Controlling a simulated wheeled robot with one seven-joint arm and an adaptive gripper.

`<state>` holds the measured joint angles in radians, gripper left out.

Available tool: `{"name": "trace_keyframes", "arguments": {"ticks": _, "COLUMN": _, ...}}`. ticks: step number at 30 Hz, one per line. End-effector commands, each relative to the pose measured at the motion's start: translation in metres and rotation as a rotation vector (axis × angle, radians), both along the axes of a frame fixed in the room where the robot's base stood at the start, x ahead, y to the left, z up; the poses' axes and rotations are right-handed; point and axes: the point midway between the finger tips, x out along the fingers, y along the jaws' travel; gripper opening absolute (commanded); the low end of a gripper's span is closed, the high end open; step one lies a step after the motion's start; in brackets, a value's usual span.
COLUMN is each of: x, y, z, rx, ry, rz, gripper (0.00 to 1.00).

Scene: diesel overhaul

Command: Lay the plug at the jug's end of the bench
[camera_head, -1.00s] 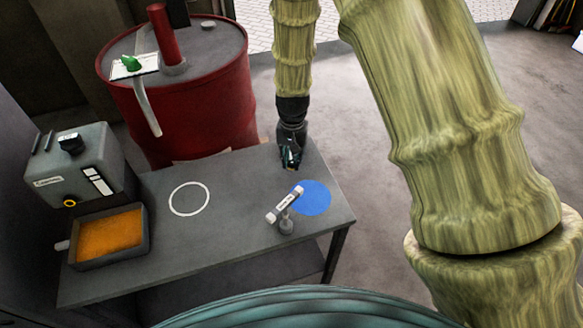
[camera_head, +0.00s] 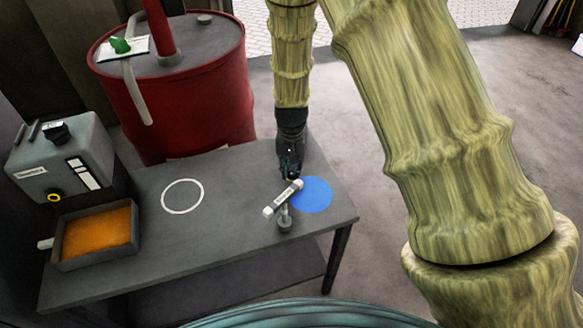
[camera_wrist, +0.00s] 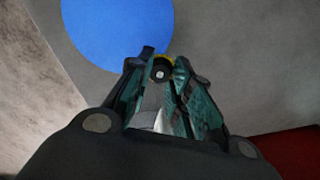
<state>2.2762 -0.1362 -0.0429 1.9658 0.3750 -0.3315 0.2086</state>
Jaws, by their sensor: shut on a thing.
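My gripper (camera_head: 289,174) is above the bench (camera_head: 235,225), just behind a labelled T-shaped piece and to the left of the blue disc. In the wrist view my gripper (camera_wrist: 160,80) is shut on a small piece that looks like the plug (camera_wrist: 161,70), with a dark round end and a yellow rim. The fingers hide most of it. The jug (camera_head: 62,160) is a grey can at the left end of the bench. I cannot tell exactly how high the plug is above the bench top.
The T-shaped piece (camera_head: 283,198) stands near the blue disc (camera_head: 314,195), which also shows in the wrist view (camera_wrist: 115,28). A white ring (camera_head: 165,203) marks mid-bench. A tray of orange liquid (camera_head: 63,250) sits before the jug. A red drum (camera_head: 215,100) stands behind.

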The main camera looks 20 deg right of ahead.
Motion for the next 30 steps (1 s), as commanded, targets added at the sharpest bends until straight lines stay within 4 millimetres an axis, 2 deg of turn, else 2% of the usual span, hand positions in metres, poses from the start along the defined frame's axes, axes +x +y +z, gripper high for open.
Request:
{"name": "trace_keyframes", "arguments": {"ticks": 1, "x": 0.0002, "y": 0.0, "z": -0.0087, "rx": 0.0, "ry": 0.0, "rz": 0.0, "gripper": 0.0}}
{"name": "trace_keyframes", "arguments": {"ticks": 4, "x": 0.0002, "y": 0.0001, "z": -0.0137, "rx": 0.0, "ry": -0.001, "rz": -0.001, "gripper": 0.0}}
{"name": "trace_keyframes", "arguments": {"ticks": 14, "x": 0.0, "y": 0.0001, "z": -0.0152, "rx": 0.0, "ry": 0.0, "rz": -0.001, "gripper": 0.0}}
{"name": "trace_keyframes", "arguments": {"ticks": 15, "x": 0.0, "y": 0.0001, "z": -0.0152, "rx": 0.0, "ry": 0.0, "rz": -0.001, "gripper": 0.24}}
{"name": "trace_keyframes", "arguments": {"ticks": 18, "x": 0.0, "y": 0.0001, "z": -0.0153, "rx": 0.0, "ry": 0.0, "rz": -0.001, "gripper": 0.43}}
{"name": "trace_keyframes", "arguments": {"ticks": 19, "x": 0.0, "y": 0.0001, "z": -0.0152, "rx": 0.0, "ry": 0.0, "rz": -0.001, "gripper": 0.46}}
{"name": "trace_keyframes", "arguments": {"ticks": 30, "x": 0.0003, "y": 0.0001, "z": -0.0124, "rx": 0.0, "ry": -0.001, "rz": -0.001, "gripper": 0.46}}
